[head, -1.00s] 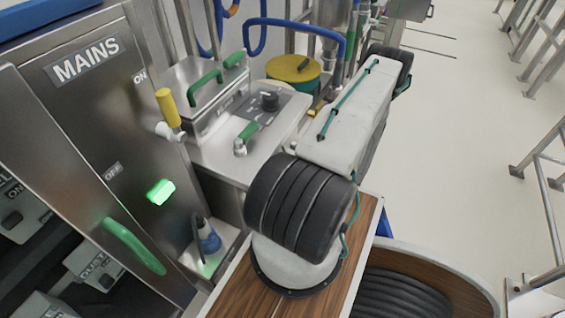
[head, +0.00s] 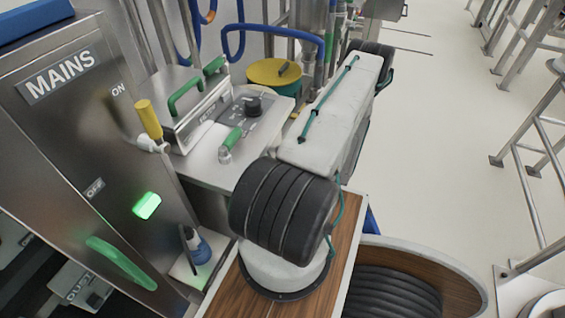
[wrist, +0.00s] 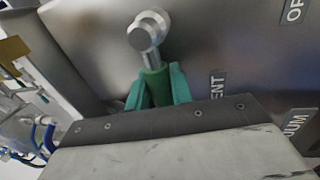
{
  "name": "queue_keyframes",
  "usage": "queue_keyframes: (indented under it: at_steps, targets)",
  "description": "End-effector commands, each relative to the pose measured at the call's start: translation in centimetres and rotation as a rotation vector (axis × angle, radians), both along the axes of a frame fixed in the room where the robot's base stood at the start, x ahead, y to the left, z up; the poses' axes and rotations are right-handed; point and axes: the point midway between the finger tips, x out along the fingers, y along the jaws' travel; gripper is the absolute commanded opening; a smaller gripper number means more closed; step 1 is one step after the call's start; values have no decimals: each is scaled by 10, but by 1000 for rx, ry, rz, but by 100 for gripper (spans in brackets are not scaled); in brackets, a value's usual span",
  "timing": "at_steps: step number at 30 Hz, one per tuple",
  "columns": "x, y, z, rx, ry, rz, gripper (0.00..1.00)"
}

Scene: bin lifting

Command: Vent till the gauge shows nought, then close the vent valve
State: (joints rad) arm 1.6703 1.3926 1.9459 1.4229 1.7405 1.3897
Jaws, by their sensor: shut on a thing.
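In the wrist view, the vent valve's green handle (wrist: 155,84) hangs from a round silver stem (wrist: 148,33) on a metal panel. A label beside it shows the letters "ENT", its start hidden. My gripper (wrist: 158,90) is shut on this handle, with a teal finger on each side of it. The handle points down in the picture, towards my gripper. In the head view my gripper is hidden behind my arm. I cannot make out the gauge in either view.
A label ending in "UUM" (wrist: 297,127) is at the panel's lower right. In the head view, a MAINS cabinet (head: 75,130) with a lit green switch (head: 147,205) stands left. The floor at right is clear before metal frames.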

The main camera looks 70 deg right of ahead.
Motion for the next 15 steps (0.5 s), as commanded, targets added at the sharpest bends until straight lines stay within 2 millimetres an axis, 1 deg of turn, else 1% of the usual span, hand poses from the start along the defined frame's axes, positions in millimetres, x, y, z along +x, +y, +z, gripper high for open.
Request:
queue_keyframes:
  at_steps: [6, 7, 8, 9, 15]
  targets:
    - [0, -2, 1, -2, -3, -4, 0]
    - [0, -2, 1, -2, -3, -4, 31]
    - [0, -2, 1, -3, -3, -3, 39]
    - [0, -2, 1, -3, -2, -3, 43]
    - [0, -1, 1, -2, -2, -1, 43]
